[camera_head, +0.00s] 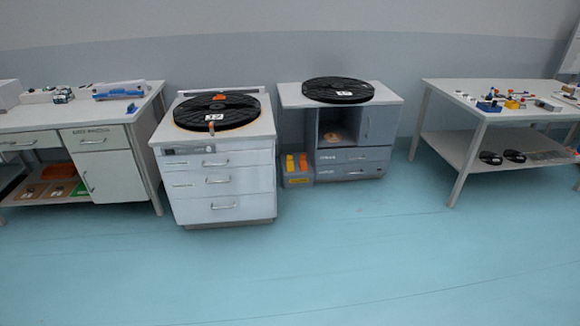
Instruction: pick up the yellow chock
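A small yellow object (512,104) lies among other small parts on the right table (468,103); it is too small to tell whether it is the chock. A grey bin (298,181) on the floor between the two cabinets holds orange and yellow pieces (290,163), which are also too small to name for sure. Neither of my grippers shows in this view.
A white drawer cabinet (220,187) and a grey cabinet (352,163) each carry a black reel. A workbench (108,165) with parts on it stands at the left. Black discs (490,157) lie on the right table's lower shelf. The blue floor in front is clear.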

